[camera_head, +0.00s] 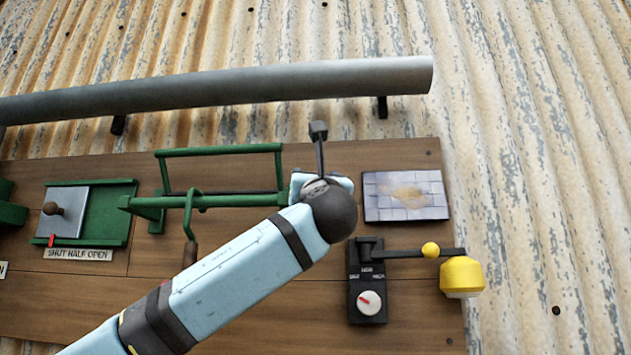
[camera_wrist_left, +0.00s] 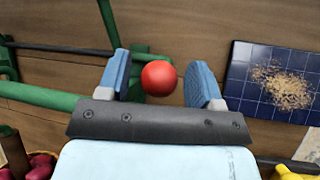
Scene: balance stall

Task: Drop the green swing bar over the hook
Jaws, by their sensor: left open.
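A long green bar (camera_head: 240,201) runs level across the wooden board, below a thinner green frame (camera_head: 220,150). A green curved piece with a brown grip (camera_head: 190,252) hangs around its middle. I cannot tell for sure which green part is the swing bar and which the hook. My left gripper (camera_head: 321,180) is at the bar's right end, which my arm hides in the head view. In the left wrist view the gripper is open, with a red ball (camera_wrist_left: 159,78) showing between its fingers. A green end piece lies behind the ball. No grip on the ball shows.
A blue tiled panel (camera_head: 405,194) is right of my gripper. Below it are a black dial box (camera_head: 367,300) and a yellow weight (camera_head: 461,275) on a black arm. A grey pipe (camera_head: 250,88) crosses above.

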